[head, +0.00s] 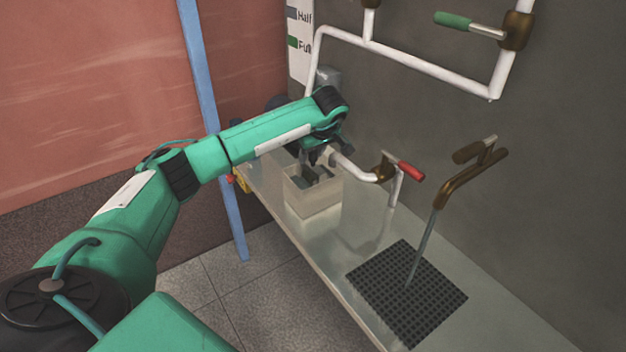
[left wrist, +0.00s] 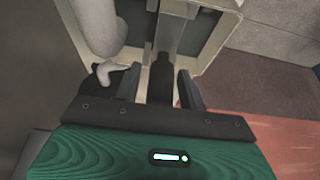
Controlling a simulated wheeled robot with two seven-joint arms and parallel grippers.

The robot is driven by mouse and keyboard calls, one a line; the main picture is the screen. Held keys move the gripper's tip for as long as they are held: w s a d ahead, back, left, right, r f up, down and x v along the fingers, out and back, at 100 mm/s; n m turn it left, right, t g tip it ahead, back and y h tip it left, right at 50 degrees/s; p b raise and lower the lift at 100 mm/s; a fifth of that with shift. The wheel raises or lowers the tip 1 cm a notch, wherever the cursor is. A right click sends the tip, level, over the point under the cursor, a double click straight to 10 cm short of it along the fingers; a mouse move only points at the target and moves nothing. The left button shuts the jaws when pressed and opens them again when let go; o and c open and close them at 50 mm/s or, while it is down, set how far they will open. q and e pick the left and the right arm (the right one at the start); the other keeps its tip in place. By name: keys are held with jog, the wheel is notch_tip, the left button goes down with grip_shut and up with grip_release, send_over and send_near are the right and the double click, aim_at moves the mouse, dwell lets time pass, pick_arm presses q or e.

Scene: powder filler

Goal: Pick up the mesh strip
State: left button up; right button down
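My left gripper (head: 318,160) reaches down over a pale open box (head: 312,198) on the counter. In the left wrist view its two fingers (left wrist: 160,86) are spread apart. A dark narrow piece (left wrist: 160,75) lies between them, with gaps showing on both sides. A grey strip-like part (left wrist: 178,28) lies beyond it, across the pale box (left wrist: 221,42). I cannot tell for sure which of these is the mesh strip. In the head view the arm and gripper hide part of the box's inside. My right gripper is not in view.
A red-handled tap (head: 405,170) and white pipe stand close right of the box. A black perforated mat (head: 402,302) lies on the counter (head: 340,240), below a brown-handled tap (head: 470,178). A blue post (head: 211,110) stands left of the counter.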

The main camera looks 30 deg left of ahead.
pick_arm(q)
grip_shut()
jog(key=shift+r, duration=0.15)
